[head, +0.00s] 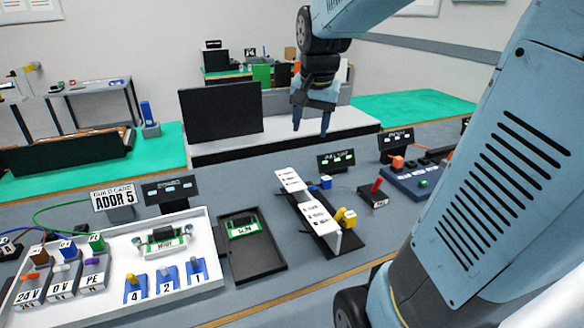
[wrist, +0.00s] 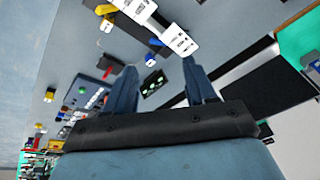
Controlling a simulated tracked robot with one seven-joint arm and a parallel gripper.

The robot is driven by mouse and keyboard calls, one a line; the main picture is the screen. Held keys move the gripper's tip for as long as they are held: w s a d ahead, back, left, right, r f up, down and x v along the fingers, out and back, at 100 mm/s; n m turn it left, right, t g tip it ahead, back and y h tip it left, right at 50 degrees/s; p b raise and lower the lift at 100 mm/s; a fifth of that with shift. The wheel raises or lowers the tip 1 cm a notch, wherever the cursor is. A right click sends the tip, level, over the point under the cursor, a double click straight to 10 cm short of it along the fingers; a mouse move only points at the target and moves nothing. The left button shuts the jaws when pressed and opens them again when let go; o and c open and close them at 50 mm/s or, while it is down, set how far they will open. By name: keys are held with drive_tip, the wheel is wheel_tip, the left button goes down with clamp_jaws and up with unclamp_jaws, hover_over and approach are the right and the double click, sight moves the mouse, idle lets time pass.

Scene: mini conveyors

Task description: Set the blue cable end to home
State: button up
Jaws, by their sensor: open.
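A blue cable end (head: 67,249) appears as a small blue block on the 0V terminal, between a brown block (head: 37,252) and a green block (head: 96,242). Another small blue piece (head: 326,182) lies by the white labelled rack and may also be a cable end; I cannot tell which is meant. A similar blue piece shows in the wrist view (wrist: 155,42). A spot marked home is not readable. My gripper (head: 311,126) is open and empty, raised near the grey-white bench at the back, away from both blue pieces. Its fingers point into the wrist view (wrist: 158,76).
A white tray (head: 206,288) holds terminals and numbered blue switches. A black tray (head: 262,268) with a green board stands beside it. The labelled white rack (head: 318,214) stands right of that. A dark monitor (head: 220,110) and small displays stand behind.

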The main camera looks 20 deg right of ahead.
drive_tip(key=w+d+f+m+g, duration=0.2)
drive_tip(key=w+d+f+m, duration=0.4)
drive_tip(key=w, duration=0.5)
drive_tip(key=m+g, duration=0.1)
drive_tip(key=m, duration=0.4)
hover_over(326, 178)
wheel_tip(326, 178, down, 13)
drive_tip(key=shift+y, duration=0.3)
wheel_tip(326, 178, down, 13)
drive_tip(key=shift+r, duration=0.1)
clamp_jaws()
